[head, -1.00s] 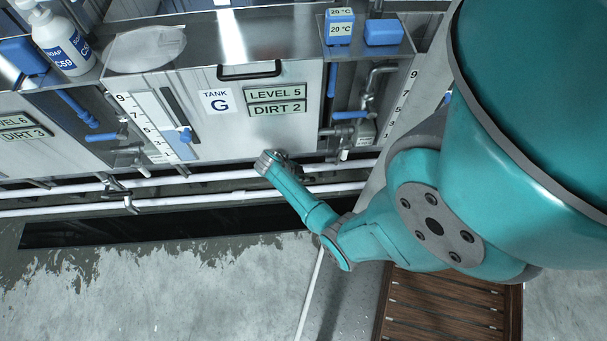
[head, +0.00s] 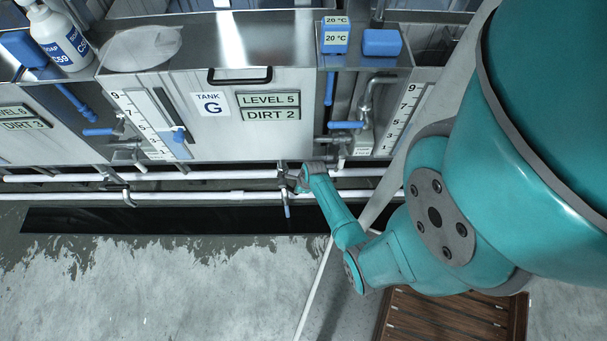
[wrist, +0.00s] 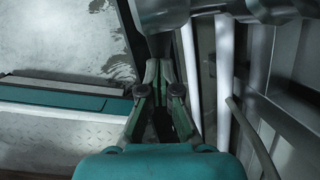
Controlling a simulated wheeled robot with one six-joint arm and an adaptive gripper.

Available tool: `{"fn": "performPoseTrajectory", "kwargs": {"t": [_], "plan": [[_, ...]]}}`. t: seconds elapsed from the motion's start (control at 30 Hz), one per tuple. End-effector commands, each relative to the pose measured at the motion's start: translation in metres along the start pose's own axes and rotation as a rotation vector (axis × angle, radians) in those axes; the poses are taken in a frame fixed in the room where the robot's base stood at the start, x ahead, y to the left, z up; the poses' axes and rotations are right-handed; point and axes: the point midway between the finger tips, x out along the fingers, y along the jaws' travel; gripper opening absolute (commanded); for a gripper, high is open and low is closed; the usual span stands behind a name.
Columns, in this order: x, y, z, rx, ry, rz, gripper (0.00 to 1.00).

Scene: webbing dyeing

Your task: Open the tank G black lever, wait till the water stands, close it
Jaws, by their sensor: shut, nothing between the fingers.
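Tank G (head: 190,80) is a steel tank with a "TANK G" label and signs reading LEVEL 5 and DIRT 2. Below its front, a drain fitting (head: 286,203) hangs by the white pipes, beside the end of my arm. I cannot tell for sure which part of it is the black lever. My gripper (wrist: 158,64) shows in the wrist view, its fingers shut and empty. A dark upright part (wrist: 160,44) stands just beyond the fingertips, below a thick grey pipe (wrist: 162,14); contact is unclear. In the head view my arm hides the fingers.
White pipes (head: 220,196) run along the tank's foot above a dark floor channel (head: 170,220). Blue-handled valves (head: 347,125) sit to the right of the tank front. A level scale (head: 145,122) is at its left. A brown slatted platform (head: 450,318) lies below my arm.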

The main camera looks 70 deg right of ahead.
Motion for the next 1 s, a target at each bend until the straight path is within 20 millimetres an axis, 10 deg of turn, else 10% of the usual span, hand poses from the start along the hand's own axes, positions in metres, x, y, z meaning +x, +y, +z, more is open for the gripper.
{"fn": "performPoseTrajectory", "kwargs": {"t": [1.0], "plan": [[0.03,0.012,0.017,-0.004,0.009,0.0,0.0]]}}
